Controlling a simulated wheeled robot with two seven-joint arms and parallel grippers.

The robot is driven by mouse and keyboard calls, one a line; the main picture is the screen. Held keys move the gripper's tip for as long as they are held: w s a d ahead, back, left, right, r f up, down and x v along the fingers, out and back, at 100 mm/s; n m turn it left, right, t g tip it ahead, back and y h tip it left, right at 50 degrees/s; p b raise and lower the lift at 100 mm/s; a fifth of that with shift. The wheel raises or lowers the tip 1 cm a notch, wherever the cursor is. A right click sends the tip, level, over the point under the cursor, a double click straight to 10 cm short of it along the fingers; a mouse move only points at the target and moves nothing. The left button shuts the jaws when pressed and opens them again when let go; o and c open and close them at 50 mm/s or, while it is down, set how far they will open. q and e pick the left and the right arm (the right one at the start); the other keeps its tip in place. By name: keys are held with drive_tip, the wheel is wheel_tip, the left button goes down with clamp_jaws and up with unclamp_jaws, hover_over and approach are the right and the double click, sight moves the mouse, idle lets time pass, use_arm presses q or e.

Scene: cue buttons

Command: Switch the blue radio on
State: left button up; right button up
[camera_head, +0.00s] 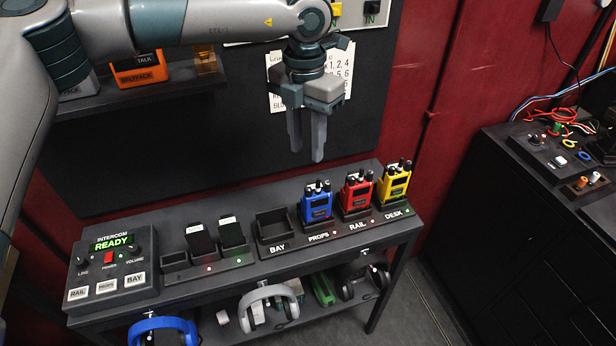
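The blue radio (317,205) stands upright in its dock on the table, at the PROPS label, left of the other two radios. Dark knobs and an antenna show on its top; their settings are too small to read. My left gripper (307,156) hangs in the air above and behind the radios, fingers pointing down. A narrow gap shows between its fingers, and they hold nothing. It appears clear of the blue radio. My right gripper is out of view.
A red radio (356,194) and a yellow radio (394,183) stand close to the right of the blue one. An empty BAY dock (275,228) is to its left. An intercom box (112,266) reading READY sits at the table's left end. Headsets hang below.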

sight(308, 189)
use_arm(q)
wheel_tip(308, 189, down, 10)
drive_tip(key=p, duration=0.3)
drive_tip(key=shift+d+r+p, duration=0.1)
drive_tip(key=shift+r+p, duration=0.1)
drive_tip(key=shift+p, duration=0.2)
drive_tip(key=shift+f, duration=0.75)
clamp_jaws()
